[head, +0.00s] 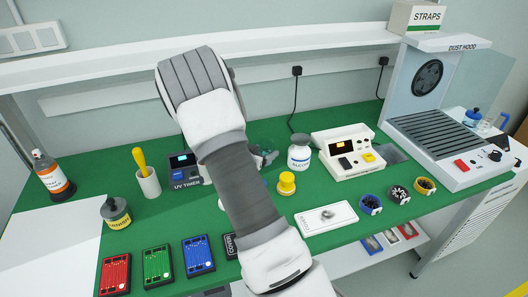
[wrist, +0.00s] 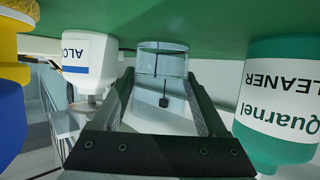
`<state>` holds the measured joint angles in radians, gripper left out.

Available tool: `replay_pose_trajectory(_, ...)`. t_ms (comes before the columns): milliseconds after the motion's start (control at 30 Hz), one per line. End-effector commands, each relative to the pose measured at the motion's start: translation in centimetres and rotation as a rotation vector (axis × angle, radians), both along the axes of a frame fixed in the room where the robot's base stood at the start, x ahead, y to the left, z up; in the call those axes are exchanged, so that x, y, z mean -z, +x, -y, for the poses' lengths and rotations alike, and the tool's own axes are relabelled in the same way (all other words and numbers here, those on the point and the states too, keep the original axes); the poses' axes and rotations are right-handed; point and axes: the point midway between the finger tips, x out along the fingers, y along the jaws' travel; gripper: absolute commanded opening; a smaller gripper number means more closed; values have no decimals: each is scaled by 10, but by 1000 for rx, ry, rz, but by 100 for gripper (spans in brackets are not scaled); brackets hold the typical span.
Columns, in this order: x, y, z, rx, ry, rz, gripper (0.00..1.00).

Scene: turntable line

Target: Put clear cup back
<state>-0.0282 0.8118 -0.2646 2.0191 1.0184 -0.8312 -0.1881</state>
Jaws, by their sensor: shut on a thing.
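My gripper (wrist: 160,78) is shut on the clear cup (wrist: 162,60), with one finger on each side of it. The wrist picture is upside down, so the green mat is at its top. The cup is upright with its base at or just above the mat; I cannot tell if it touches. In the head view my gripper (head: 264,158) shows only partly past my arm, low over the green bench left of the white alcohol bottle (head: 300,154). The cup cannot be made out there.
In the wrist view the alcohol bottle (wrist: 90,58) and a teal cleaner bottle (wrist: 275,100) stand close on either side. A yellow-topped jar (head: 286,183), a UV timer (head: 186,170) and a white instrument (head: 350,152) are nearby. A dust hood (head: 440,135) stands at right.

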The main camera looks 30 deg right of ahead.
Motion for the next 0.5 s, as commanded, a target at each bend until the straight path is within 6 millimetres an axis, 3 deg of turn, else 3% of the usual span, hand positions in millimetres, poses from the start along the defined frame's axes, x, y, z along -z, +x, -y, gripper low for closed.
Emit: replay_pose_trajectory(500,10,0,0,0,-1,1,3)
